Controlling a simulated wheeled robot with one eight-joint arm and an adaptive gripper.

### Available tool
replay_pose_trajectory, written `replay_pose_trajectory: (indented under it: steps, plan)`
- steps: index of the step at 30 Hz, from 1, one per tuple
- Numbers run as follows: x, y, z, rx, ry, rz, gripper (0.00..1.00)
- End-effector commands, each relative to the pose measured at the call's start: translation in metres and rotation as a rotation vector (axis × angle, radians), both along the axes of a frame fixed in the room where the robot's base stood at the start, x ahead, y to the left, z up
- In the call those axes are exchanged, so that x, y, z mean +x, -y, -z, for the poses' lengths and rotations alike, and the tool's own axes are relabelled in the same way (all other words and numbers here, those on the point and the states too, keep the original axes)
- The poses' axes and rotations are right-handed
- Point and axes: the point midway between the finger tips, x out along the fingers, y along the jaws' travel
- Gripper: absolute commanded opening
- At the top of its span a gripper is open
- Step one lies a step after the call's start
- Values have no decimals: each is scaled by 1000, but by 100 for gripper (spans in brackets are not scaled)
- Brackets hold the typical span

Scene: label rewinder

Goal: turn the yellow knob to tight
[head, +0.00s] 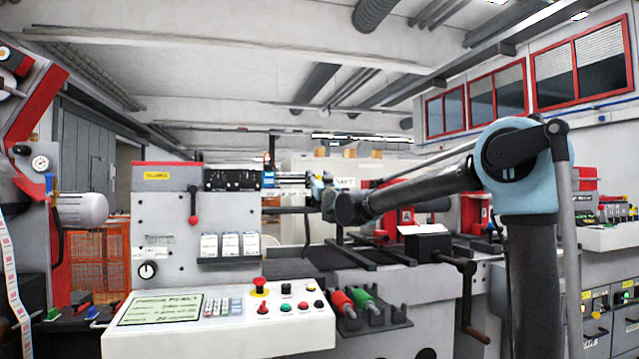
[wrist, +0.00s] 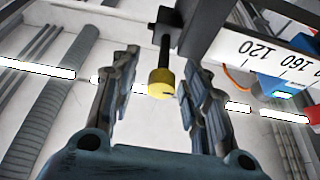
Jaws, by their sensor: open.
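The yellow knob (wrist: 160,83) sits at the lower end of a dark rod in the wrist view. The rod hangs from a dark bracket (wrist: 190,22). My gripper (wrist: 157,75) is open, with one finger left and one finger right of the knob. A gap shows on both sides, so neither finger appears to touch it. A mark on the knob is too small to read. In the head view my gripper (head: 318,186) is small, beside the machine's upper bar, and the knob cannot be made out there.
A white scale (wrist: 265,55) with numbers and a blue part (wrist: 278,88) lie right of the knob. In the head view, a control panel (head: 220,318), a red-knobbed lever (head: 193,218) and a crank (head: 470,290) stand on the machine. Ceiling fills the wrist background.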

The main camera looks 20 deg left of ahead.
Motion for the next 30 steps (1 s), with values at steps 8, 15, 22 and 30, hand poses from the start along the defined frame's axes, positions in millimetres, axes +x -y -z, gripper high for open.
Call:
replay_pose_trajectory:
  steps: [8,15,22,30]
  plan:
    - [0,0,0,0,0,0,8]
    - [0,1,0,2,-1,1,0]
    - [0,1,0,44,-26,1,0]
    - [0,1,0,194,-119,1,0]
